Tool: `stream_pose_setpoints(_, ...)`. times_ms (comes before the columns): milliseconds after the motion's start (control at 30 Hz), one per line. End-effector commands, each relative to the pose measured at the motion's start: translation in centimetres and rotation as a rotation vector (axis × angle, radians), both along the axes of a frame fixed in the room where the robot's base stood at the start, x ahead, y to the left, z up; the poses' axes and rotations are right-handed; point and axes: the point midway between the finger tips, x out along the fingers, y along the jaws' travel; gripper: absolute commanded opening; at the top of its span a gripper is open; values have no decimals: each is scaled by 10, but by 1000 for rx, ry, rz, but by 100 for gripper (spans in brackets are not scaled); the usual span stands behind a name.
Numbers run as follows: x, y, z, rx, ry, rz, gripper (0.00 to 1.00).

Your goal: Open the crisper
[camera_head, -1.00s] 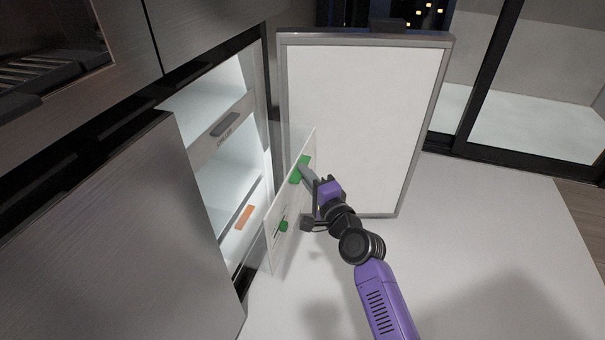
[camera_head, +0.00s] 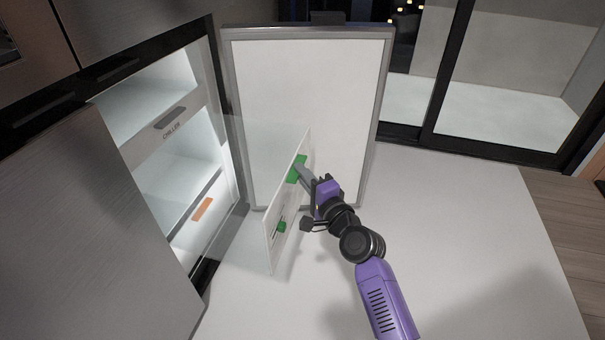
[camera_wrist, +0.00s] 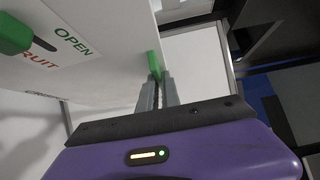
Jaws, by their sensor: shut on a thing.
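The crisper (camera_head: 284,204) is a drawer with a white front and clear sides. It stands well out from the open fridge (camera_head: 177,175). A green handle (camera_head: 299,161) is on its front, with a green slider knob (camera_head: 282,226) lower down. My gripper (camera_head: 302,171) is shut on the green handle. In the wrist view, the fingers (camera_wrist: 157,90) close on the green handle (camera_wrist: 153,62). The crisper front there (camera_wrist: 100,75) shows the words "OPEN" and "FRUIT", and the green knob (camera_wrist: 14,36) is at upper left.
The fridge door (camera_head: 305,90) stands open behind the crisper. A chiller drawer (camera_head: 170,118) sits higher in the fridge, and an orange label (camera_head: 202,208) shows lower inside. A steel panel (camera_head: 90,220) is at left. The pale floor (camera_head: 470,240) at right is clear.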

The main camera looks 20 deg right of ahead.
Motion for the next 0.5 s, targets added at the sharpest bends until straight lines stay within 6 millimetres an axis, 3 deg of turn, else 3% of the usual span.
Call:
stream_pose_setpoints(100, 0, 0, -2, 0, 3, 0, 0)
stream_pose_setpoints(233, 0, 0, -2, 0, 2, 0, 29)
stream_pose_setpoints(500, 0, 0, -1, 0, 1, 0, 29)
